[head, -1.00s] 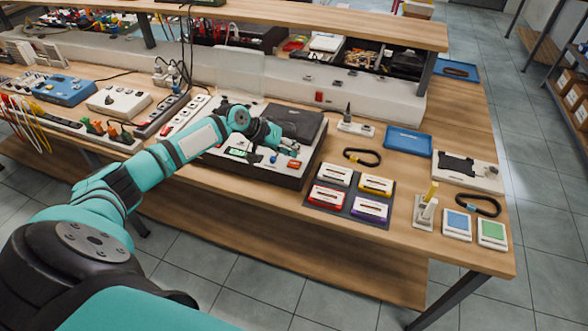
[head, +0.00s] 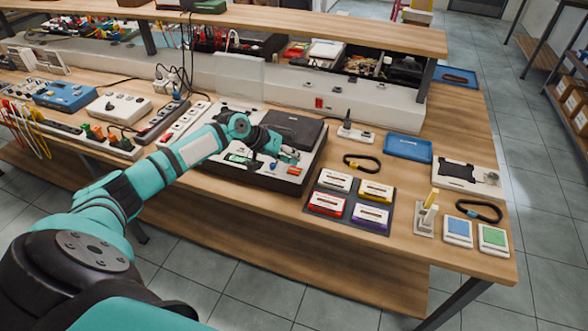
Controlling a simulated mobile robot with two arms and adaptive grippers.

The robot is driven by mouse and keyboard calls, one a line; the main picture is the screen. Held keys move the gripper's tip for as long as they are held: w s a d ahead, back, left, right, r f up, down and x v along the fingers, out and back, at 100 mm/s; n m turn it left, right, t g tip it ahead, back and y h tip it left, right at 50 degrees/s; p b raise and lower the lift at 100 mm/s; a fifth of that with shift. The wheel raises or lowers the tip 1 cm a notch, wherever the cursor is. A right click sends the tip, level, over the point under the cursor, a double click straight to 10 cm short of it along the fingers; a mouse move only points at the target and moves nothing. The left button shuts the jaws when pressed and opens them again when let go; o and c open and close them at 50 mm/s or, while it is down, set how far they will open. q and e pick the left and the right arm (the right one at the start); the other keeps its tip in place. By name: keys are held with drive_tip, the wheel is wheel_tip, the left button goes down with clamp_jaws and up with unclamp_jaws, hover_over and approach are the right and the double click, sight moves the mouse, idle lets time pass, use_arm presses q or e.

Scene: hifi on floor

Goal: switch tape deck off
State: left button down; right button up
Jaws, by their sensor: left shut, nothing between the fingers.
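The tape deck (head: 264,175) lies on the workbench as a low pale panel in a dark case. Its black lid (head: 294,130) is at the back right. A small greenish display (head: 238,158) shows partly beside my arm; I cannot read it. A red control (head: 294,170) sits near the deck's front right. My left arm reaches in from the left across the deck. My left gripper (head: 287,157) is shut and empty, low over the deck's right part. It hides some controls, and I cannot tell whether it touches one. My right gripper is not in view.
A dark mat (head: 334,217) with several cassettes lies right of the deck. Beyond are a blue tray (head: 408,147), a black strap loop (head: 362,162) and small switch boxes (head: 458,231). Power strips (head: 162,119) stand to the left. A raised shelf (head: 330,32) runs behind.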

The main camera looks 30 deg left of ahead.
use_arm(q)
drive_tip(key=shift+f, duration=0.15)
idle(0.3)
drive_tip(key=shift+f, duration=0.3)
drive_tip(key=shift+f+b, duration=0.45)
drive_tip(key=shift+b, duration=0.1)
idle(0.4)
drive_tip(key=shift+r, duration=0.15)
drive_tip(key=shift+r+p, duration=0.5)
drive_tip(key=shift+p, duration=0.1)
drive_tip(key=shift+r, duration=0.25)
drive_tip(key=shift+r+p, duration=0.1)
drive_tip(key=shift+p, duration=0.2)
